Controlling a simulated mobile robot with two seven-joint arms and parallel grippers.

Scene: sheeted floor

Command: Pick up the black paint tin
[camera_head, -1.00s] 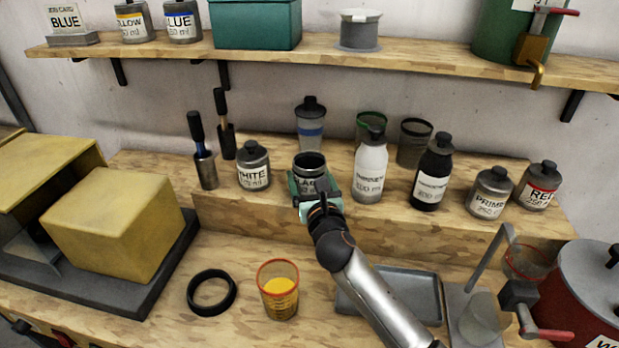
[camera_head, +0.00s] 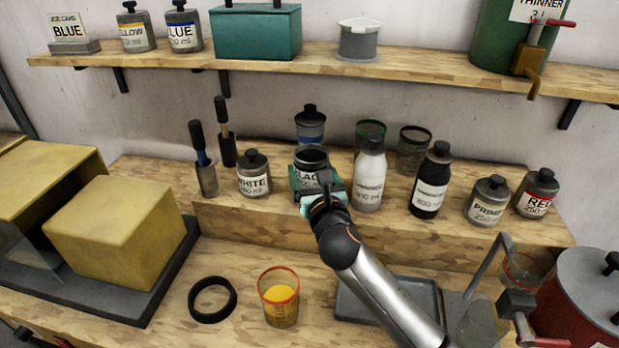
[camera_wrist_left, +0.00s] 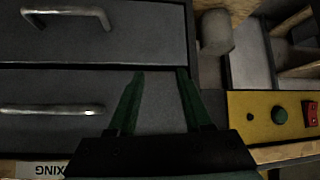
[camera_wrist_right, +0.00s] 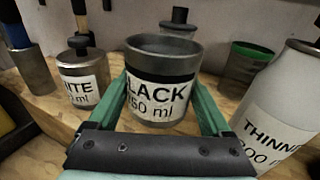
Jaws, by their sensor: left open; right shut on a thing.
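The black paint tin (camera_head: 311,161) is a dark open-topped tin with a white label reading BLACK. It is on the raised wooden step, between the white tin and the white thinner bottle. My right gripper (camera_head: 309,182) is shut on it, with green fingers on both sides; the right wrist view shows the tin (camera_wrist_right: 162,75) between them, upright. I cannot tell whether its base touches the step. My left gripper (camera_wrist_left: 160,75) is open and empty in front of grey drawers, and is out of the head view.
The white tin (camera_head: 254,175) stands close on the left and the thinner bottle (camera_head: 369,178) close on the right. An orange-filled cup (camera_head: 279,298), a black ring (camera_head: 212,299) and a grey tray (camera_head: 415,292) lie below.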

